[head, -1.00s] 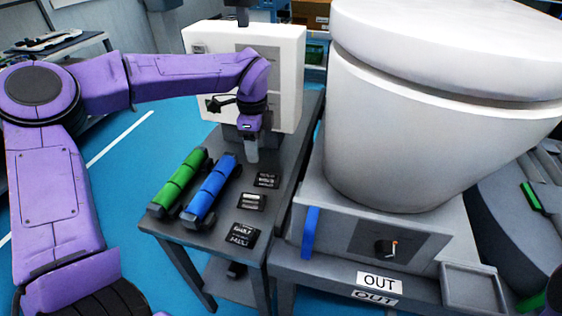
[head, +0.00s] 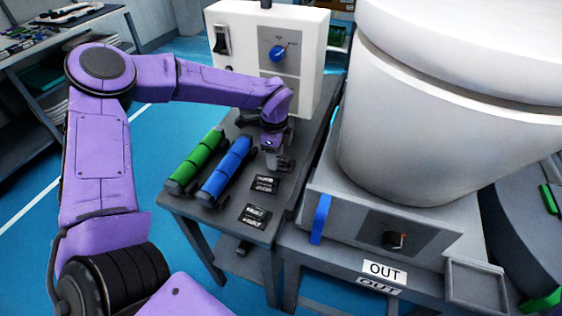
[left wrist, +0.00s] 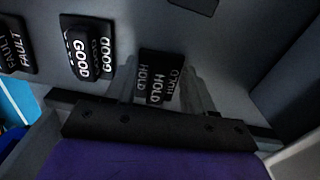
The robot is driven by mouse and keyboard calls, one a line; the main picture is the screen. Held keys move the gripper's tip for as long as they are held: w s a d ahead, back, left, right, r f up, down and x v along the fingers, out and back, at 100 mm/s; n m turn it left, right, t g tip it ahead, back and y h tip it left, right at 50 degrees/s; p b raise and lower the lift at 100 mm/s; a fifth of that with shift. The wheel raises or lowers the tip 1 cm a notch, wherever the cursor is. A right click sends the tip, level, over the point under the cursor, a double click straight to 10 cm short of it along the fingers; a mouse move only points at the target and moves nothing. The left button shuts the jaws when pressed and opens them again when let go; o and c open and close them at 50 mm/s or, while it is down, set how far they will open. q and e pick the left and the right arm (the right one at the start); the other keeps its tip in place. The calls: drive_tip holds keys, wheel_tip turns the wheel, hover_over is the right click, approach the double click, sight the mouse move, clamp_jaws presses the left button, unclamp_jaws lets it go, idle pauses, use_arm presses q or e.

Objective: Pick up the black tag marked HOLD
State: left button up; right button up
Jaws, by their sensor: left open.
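The black HOLD tag (left wrist: 158,72) lies on the grey table in the left wrist view, with white lettering on its faces. My left gripper (left wrist: 163,92) is open, with one finger on each side of the HOLD tag. I cannot tell whether the fingers touch it. In the head view my left gripper (head: 274,162) points down over the far end of the tag row and mostly hides the HOLD tag. The GOOD tag (head: 264,184) and the FAULT tag (head: 254,217) lie nearer. My right gripper is out of view.
A green cylinder (head: 195,160) and a blue cylinder (head: 227,168) lie left of the tags. A white box with a blue knob (head: 279,53) stands behind my gripper.

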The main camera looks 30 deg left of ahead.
use_arm(q)
clamp_jaws()
drive_tip(key=shift+r, duration=0.1)
